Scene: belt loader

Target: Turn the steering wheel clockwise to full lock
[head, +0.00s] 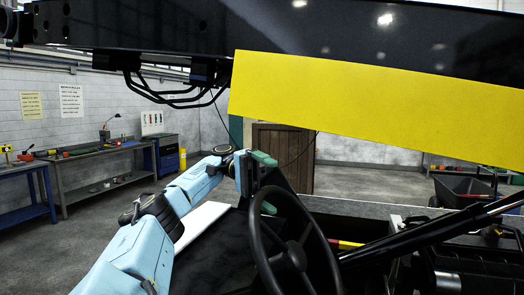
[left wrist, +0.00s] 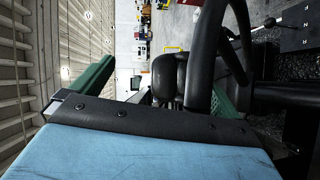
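The black steering wheel (head: 298,258) stands tilted at the lower middle of the head view, its hub and spokes showing. My left gripper (head: 266,183) is at the upper left part of its rim, with green fingers spread apart. In the left wrist view, my left gripper (left wrist: 163,82) shows one finger at the left and the other at the right, with a wide gap. The wheel rim (left wrist: 206,55) crosses close to the right finger and partly hides it. I cannot tell whether it touches. My right gripper is not in view.
A yellow panel (head: 370,105) hangs under a black beam (head: 300,35) above the wheel. Black levers or bars (head: 425,228) run at the right. A black seat (left wrist: 167,75) shows in the left wrist view. Workbenches (head: 100,165) stand at the far left, with open floor before them.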

